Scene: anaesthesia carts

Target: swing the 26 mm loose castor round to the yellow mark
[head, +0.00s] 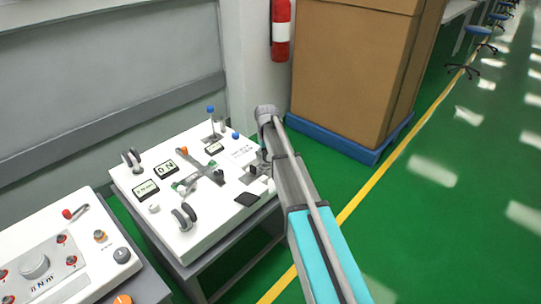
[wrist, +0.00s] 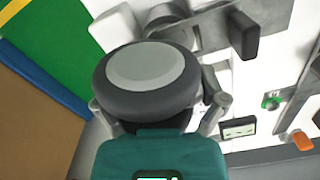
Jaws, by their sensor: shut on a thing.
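In the head view my gripper (head: 260,168) is at the right edge of the white panel, and my arm hides much of the castor there. I cannot read a 26 mm label. I make out no yellow mark on the panel in either view.
The white panel (head: 222,228) carries other grey wheels (head: 184,218), small displays (head: 165,169), an orange knob (head: 184,150) and a blue-topped post (head: 211,110). Another panel (head: 75,240) stands at front left. A large carton (head: 350,65) on a blue pallet is behind.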

